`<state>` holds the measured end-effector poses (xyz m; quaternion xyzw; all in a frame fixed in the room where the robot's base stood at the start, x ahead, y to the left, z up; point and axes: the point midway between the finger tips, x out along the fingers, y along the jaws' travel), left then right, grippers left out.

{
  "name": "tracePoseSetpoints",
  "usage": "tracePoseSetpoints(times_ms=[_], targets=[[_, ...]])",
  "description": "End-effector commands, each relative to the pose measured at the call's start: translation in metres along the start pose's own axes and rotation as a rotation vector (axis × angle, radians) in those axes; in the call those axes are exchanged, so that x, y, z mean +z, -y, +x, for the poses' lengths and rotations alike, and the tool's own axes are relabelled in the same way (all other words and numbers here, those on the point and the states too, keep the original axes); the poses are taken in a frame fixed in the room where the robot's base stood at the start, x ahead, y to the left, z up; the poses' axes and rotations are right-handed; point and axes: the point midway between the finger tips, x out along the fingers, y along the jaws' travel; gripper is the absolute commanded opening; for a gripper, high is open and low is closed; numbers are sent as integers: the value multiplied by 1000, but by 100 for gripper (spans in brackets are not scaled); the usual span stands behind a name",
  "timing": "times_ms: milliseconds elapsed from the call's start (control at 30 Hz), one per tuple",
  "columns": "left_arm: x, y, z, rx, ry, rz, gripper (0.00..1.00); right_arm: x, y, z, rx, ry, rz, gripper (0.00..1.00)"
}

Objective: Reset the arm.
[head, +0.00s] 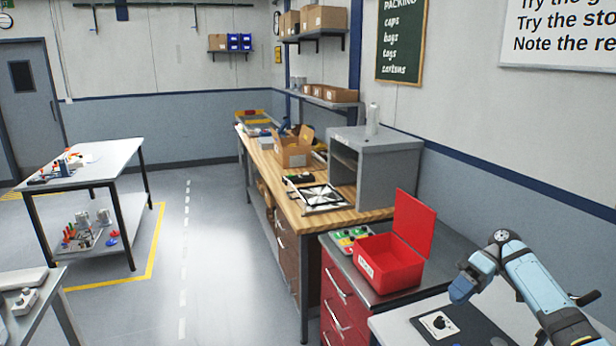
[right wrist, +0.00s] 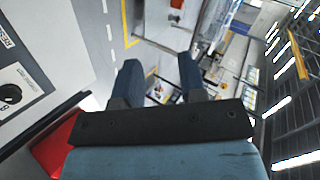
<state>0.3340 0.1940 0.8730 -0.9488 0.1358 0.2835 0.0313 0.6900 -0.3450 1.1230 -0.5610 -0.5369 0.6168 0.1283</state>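My right arm (head: 540,290) comes in from the lower right of the head view, light blue with dark joints. My left gripper is not in view.
An open red box (head: 388,268) stands on the red drawer cabinet (head: 345,298). A dark panel with a knob plate (head: 438,323) lies on the grey surface below the gripper. A grey cabinet (head: 385,165) stands on the wooden bench.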

Motion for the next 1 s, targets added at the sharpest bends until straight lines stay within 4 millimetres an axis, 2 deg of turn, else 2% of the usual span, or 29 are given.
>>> tracePoseSetpoints(times_ms=[33,200,400,567,667,767,867,900,1000], targets=[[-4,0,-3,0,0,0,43,4,9,14,-16,-4,-33,38],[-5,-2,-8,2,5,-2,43,18,33,44,-50,-36,-124,38],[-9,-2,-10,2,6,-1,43,38,56,66,-56,-93,-192,38],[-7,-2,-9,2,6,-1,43,9,17,57,171,-248,-67,38],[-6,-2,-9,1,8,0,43,-6,-7,46,324,-353,-9,38],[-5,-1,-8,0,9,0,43,-20,-34,28,503,-475,37,38],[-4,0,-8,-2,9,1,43,-34,-60,-4,721,-625,58,38],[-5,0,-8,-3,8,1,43,-40,-69,-20,821,-692,53,38],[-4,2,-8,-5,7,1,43,-50,-81,-63,1058,-852,5,38]])
